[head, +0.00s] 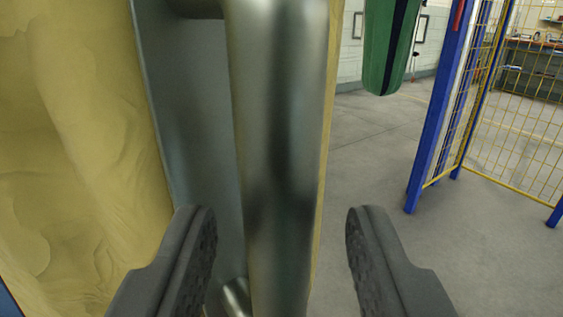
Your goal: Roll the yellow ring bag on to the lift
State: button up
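The yellow bag (75,150) fills the left of the head view, very close, with creased fabric. A grey metal plate (190,120) stands against it, and an upright shiny metal bar (283,150) stands out from the plate like a handle. My gripper (282,235) is open, with one dark finger on each side of the bar. A gap shows between the right finger and the bar; I cannot tell whether the left finger touches it. No ring and no lift can be made out; the bag's top and bottom are out of view.
A green hanging bag (390,45) with a dark stripe is at the upper right. A blue post (437,110) and yellow mesh fence (520,110) stand at the right. Bare grey floor (370,150) lies between. A workbench (535,65) is behind the mesh.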

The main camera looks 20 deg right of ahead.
jog(key=shift+x, duration=1.1)
